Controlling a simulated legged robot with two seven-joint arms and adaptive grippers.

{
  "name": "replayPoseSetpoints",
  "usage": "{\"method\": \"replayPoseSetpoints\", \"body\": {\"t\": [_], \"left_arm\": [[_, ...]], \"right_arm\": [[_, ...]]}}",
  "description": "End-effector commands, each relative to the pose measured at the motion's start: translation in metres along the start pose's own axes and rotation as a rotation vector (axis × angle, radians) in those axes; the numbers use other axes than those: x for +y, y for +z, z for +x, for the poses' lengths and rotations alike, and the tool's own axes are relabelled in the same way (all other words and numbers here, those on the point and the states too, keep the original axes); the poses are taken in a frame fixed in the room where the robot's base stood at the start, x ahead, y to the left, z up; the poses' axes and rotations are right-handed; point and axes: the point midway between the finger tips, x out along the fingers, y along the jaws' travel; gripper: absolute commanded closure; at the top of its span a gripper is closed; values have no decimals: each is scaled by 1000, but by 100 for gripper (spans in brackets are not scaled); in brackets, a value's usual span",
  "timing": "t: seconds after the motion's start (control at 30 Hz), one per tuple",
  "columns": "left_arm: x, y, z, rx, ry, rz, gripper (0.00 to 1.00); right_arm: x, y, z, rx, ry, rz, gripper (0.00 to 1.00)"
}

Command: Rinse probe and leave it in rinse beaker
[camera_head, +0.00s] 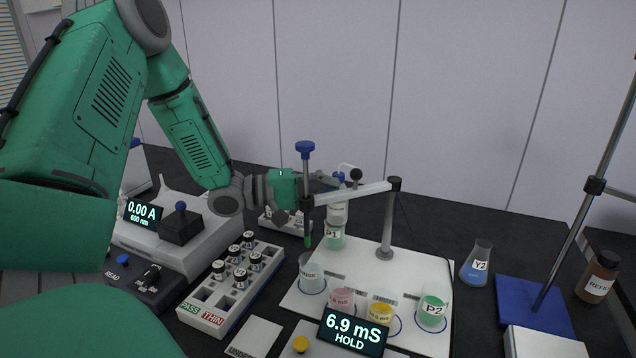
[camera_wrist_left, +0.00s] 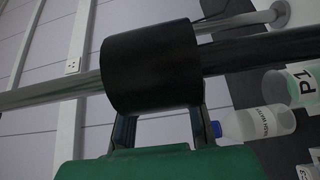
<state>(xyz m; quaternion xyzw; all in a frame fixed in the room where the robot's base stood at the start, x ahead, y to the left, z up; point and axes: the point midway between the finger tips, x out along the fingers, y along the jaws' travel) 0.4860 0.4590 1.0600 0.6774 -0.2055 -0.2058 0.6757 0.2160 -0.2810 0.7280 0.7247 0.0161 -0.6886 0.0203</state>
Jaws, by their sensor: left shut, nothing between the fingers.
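The probe (camera_head: 307,228) has a blue cap, a grey shaft and a green lower end. It hangs upright in the black collar at the end of a grey swing arm (camera_head: 350,194). Its tip appears just above the clear rinse beaker (camera_head: 311,276), which stands on the white board. My left gripper (camera_head: 328,182) is shut, at the height of the shaft, just above the swing arm. In the left wrist view a black cylinder (camera_wrist_left: 150,66) covers its fingertips; I cannot tell whether they touch it. My right gripper is not in view.
Beakers with pink (camera_head: 342,301), yellow (camera_head: 381,312) and green P2 (camera_head: 433,312) liquid stand on the board behind the "6.9 mS HOLD" display (camera_head: 352,332). The P1 beaker (camera_head: 334,236) is behind the probe. A vial rack (camera_head: 232,290) is left; a flask (camera_head: 476,265) is right.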

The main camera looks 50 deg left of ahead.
Motion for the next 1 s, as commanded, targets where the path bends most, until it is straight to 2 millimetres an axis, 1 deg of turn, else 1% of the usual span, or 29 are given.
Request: {"method": "replayPoseSetpoints", "body": {"t": [0.07,0.47,0.73,1.0], "left_arm": [[-1,3,0,0,1,-2,100],[-2,4,0,0,0,-2,100],[2,21,3,0,-3,-2,100],[-2,19,1,0,0,-2,100]], "right_arm": [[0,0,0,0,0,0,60],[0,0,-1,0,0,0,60],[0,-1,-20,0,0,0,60],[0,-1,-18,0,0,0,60]]}}
